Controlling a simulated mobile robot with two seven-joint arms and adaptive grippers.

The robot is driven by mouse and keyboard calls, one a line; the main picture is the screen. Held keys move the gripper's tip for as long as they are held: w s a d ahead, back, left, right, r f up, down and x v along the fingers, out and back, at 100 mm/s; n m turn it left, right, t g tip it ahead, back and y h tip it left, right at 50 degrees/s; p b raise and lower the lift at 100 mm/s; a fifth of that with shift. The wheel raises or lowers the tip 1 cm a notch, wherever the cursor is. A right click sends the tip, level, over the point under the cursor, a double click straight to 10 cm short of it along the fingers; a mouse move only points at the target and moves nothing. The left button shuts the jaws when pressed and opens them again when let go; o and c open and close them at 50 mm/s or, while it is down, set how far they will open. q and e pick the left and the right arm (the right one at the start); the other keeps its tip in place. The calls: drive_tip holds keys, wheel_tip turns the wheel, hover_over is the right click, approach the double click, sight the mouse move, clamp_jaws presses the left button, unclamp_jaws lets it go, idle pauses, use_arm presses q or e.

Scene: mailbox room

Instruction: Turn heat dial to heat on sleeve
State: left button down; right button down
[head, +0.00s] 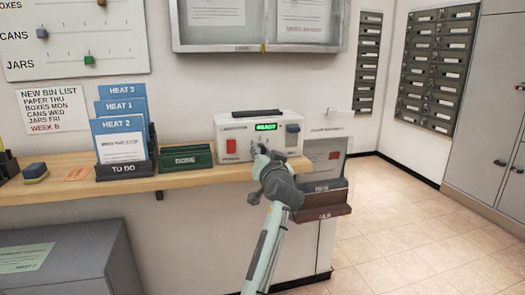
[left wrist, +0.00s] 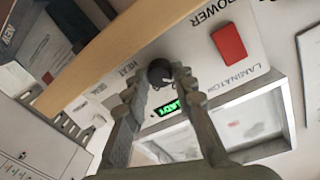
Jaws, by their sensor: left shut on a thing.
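The white laminator (head: 286,121) stands on the wooden counter, with a lit green display (head: 266,127) that appears to read READY. My left gripper (head: 259,150) is at the laminator's front face and is shut on the dark round heat dial (left wrist: 159,72). In the left wrist view, both fingers of the left gripper (left wrist: 160,80) are around the dial, next to the word HEAT. The dial's setting cannot be read. The blue sleeves (head: 117,127) stand in the TO DO rack (head: 124,170); the front one reads HEAT 2. My right gripper is not in view.
A green DONE tray (head: 185,157) stands between rack and laminator. A dark holder (head: 318,199) hangs at the counter's right end. Tiled floor (head: 400,220) is clear.

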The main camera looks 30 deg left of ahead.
use_arm(q)
drive_tip(key=shift+r+m, duration=0.2)
drive_tip(key=shift+m, duration=0.7)
drive_tip(key=shift+m+p, duration=0.3)
drive_tip(key=shift+m, duration=1)
drive_tip(key=m, duration=0.6)
drive_tip(key=shift+g, duration=0.4)
drive_tip(key=m, duration=0.6)
drive_tip(key=shift+w+r+g+y, duration=0.1)
drive_tip(key=shift+w+g+y, duration=0.05)
drive_tip(key=shift+g+y, duration=0.2)
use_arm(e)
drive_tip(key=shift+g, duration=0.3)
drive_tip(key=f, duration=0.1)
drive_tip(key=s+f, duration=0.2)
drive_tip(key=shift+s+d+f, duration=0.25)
use_arm(q)
drive_tip(key=shift+m, duration=0.3)
drive_tip(key=c, duration=1.3)
unclamp_jaws()
drive_tip(key=shift+o, duration=0.2)
